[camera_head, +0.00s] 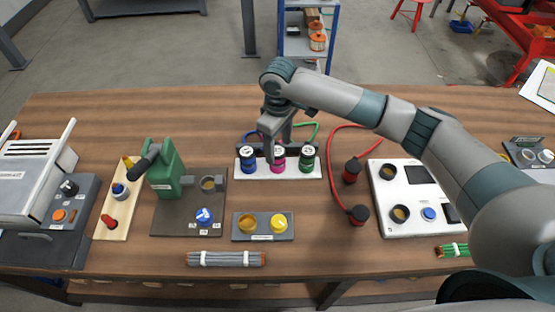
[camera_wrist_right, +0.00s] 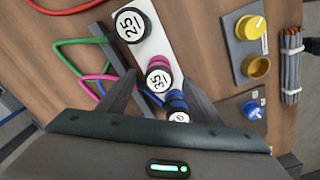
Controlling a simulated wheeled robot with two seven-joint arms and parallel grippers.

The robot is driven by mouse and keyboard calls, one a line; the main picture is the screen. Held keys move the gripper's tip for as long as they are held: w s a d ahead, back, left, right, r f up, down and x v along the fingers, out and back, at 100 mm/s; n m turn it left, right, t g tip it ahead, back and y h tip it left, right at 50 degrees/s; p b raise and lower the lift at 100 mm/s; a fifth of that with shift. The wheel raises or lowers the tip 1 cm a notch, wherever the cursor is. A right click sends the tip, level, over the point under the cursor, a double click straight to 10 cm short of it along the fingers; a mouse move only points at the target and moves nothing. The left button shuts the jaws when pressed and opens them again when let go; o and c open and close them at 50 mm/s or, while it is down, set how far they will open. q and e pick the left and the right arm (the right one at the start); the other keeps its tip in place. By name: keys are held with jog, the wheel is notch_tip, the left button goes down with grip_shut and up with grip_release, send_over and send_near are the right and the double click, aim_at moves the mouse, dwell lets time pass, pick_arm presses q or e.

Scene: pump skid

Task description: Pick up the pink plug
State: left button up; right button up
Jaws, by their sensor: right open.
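The pink plug (camera_head: 278,164) stands upright in a white holder (camera_head: 248,174) between a blue plug (camera_head: 248,156) and a green plug (camera_head: 307,157). Its black top with a white numbered label shows in the right wrist view (camera_wrist_right: 159,76). My right gripper (camera_head: 276,143) is over the holder, pointing down at the pink plug. In the right wrist view its open fingers (camera_wrist_right: 161,80) are on either side of the pink plug, with nothing clearly held. Whether the fingers touch the plug cannot be told. My left gripper is not in view.
A green pump (camera_head: 165,170) stands left of the holder. A panel with yellow knobs (camera_head: 262,237) is in front. Red plugs on a red cable (camera_head: 352,172) and a white panel (camera_head: 410,180) are at right.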

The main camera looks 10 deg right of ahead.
aim_at(278, 151)
notch_tip(278, 151, down, 4)
jog(key=shift+w+a+r+p, duration=0.1)
jog(key=shift+p, duration=0.9)
jog(key=shift+f, duration=0.55)
jog(key=c, duration=1.3)
